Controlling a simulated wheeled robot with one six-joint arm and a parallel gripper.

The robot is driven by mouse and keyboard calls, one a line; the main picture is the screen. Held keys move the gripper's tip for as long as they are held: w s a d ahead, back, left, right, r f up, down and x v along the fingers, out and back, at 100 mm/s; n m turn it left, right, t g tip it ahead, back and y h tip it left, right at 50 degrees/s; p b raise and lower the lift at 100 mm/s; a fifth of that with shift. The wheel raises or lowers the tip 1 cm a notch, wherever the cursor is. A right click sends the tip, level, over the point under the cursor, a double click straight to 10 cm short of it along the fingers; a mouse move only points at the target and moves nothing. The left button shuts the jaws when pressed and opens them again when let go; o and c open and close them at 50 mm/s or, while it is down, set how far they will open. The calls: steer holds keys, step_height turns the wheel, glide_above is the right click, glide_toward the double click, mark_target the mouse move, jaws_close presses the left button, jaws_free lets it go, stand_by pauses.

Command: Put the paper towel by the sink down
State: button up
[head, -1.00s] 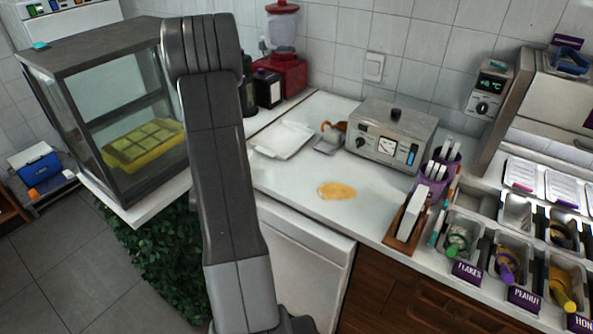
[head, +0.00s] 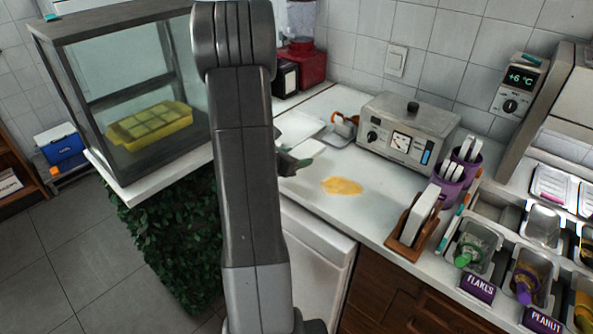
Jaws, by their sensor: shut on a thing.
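My gripper (head: 296,163) shows in the head view just right of my arm, over the white counter. Its near parts are hidden behind the arm. It is shut on a pale, flat piece that looks like the paper towel (head: 308,148), held over or close to the counter beside the white tray (head: 294,127). I cannot tell whether the towel touches the counter. No sink can be made out.
An orange-yellow spill (head: 342,186) lies on the counter (head: 310,210) right of the gripper. A metal appliance (head: 408,130), a wooden napkin holder (head: 407,236) and purple cups (head: 447,178) stand to the right. A glass display case (head: 125,25) stands left.

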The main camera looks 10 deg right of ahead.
steer(key=shift+f, duration=2.4)
steer(key=shift+f, duration=0.2)
steer(key=o, duration=0.9)
steer(key=shift+o, duration=0.2)
steer(key=shift+r, duration=0.2)
steer(key=shift+a+r, duration=0.15)
steer(key=v, duration=1.1)
steer(key=shift+s+a+b, duration=0.2)
steer(key=shift+s+b, duration=0.1)
steer(key=shift+b, duration=0.05)
